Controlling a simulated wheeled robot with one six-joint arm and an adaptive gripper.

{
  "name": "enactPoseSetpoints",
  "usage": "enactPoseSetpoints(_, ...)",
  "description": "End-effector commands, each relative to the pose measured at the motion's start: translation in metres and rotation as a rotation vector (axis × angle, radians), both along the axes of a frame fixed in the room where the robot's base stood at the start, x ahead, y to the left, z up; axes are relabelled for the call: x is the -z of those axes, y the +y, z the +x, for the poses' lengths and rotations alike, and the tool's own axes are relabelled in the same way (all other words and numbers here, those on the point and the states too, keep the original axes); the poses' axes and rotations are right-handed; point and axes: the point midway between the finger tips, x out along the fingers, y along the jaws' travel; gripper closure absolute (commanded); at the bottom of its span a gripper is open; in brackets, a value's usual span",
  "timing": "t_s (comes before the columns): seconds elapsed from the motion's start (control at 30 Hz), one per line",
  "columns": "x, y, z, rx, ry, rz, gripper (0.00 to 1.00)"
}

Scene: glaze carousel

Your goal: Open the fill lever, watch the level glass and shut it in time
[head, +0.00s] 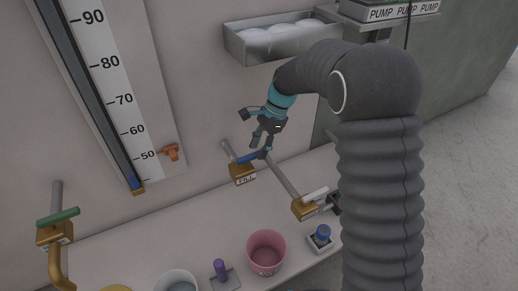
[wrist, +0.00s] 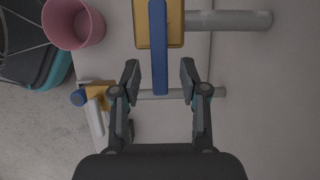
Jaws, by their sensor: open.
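The fill valve (head: 242,175) is a brass block labelled FILL on the wall, with a blue lever (head: 250,157). In the wrist view the blue lever (wrist: 158,50) points toward my gripper (wrist: 160,78), its end lying between the two spread fingers with a gap on each side. In the head view my open gripper (head: 256,138) is at the lever, partly hiding its end. The level glass (head: 105,130) is a tall tube beside a white scale (head: 120,95). Blue liquid (head: 136,184) shows only near its bottom, below the 50 mark. An orange pointer (head: 171,152) sits near 50.
A green-handled valve (head: 58,217) is at the left and a white-handled valve (head: 313,196) at the right. A pink bucket (head: 266,254), a purple-knobbed block (head: 220,270) and a blue-knobbed block (head: 321,236) stand on the ledge. A metal tray (head: 270,46) hangs above.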

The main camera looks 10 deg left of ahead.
Motion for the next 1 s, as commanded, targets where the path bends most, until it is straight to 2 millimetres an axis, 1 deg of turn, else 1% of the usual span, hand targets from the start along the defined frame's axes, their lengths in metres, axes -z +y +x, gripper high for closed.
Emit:
enactPoseSetpoints(0.03, 0.0049, 0.0002, -0.001, 0.001, 0.003, -0.001, 0.56)
enactPoseSetpoints(0.1, 0.0068, 0.0009, -0.0013, 0.001, 0.003, -0.001, 0.56)
enactPoseSetpoints(0.37, 0.0079, 0.0012, -0.0013, 0.002, 0.001, 0.0, 0.56)
enactPoseSetpoints(0.4, 0.0079, 0.0012, -0.0013, 0.001, 0.001, -0.001, 0.59)
enactPoseSetpoints(0.47, 0.0079, 0.0012, -0.0013, 0.001, 0.001, -0.001, 0.74)
enactPoseSetpoints(0.5, 0.0079, 0.0012, -0.0013, 0.001, 0.001, -0.001, 0.84)
enactPoseSetpoints(0.57, 0.0078, 0.0012, -0.0013, 0.001, 0.001, -0.001, 0.99)
enactPoseSetpoints(0.6, 0.0079, 0.0011, -0.0012, 0.001, 0.001, -0.001, 1.0)
enactPoseSetpoints(0.83, 0.0074, 0.0009, -0.0016, 0.007, 0.001, 0.0, 1.0)
enactPoseSetpoints(1.0, 0.0045, -0.0033, -0.0085, 0.122, 0.001, -0.001, 1.0)
